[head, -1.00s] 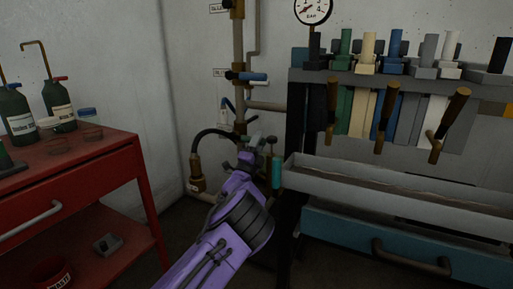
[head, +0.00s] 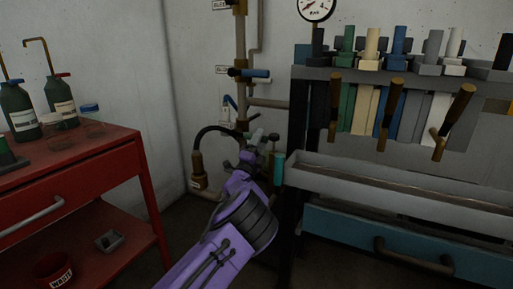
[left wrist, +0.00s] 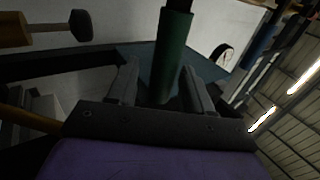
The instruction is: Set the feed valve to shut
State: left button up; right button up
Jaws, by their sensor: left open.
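A vertical pipe (head: 240,45) on the back wall carries a valve with a blue lever (head: 250,73), lying level to the right. A second blue lever (head: 230,102) below it is tilted. Small tags sit beside them, too blurred to read, so I cannot tell which is the feed valve. My left gripper (head: 262,138) is in front of the lower pipework. In the left wrist view its open fingers (left wrist: 160,85) stand either side of a green cylinder (left wrist: 174,50); I cannot tell whether they touch it. My right gripper is out of view.
A red cart (head: 75,170) with bottles stands at left. At right are a grey trough (head: 390,185), a teal drawer (head: 350,233) and a rack of coloured blocks with brown handles (head: 390,110). A black hose (head: 205,133) curves left of my gripper. A gauge (head: 316,8) is above.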

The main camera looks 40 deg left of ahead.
pick_arm(q)
jog(key=a+v, duration=0.1)
jog(key=v, duration=0.8)
jog(key=shift+s+d+f, duration=0.2)
jog(key=shift+s+d, duration=0.2)
jog(key=shift+d, duration=0.1)
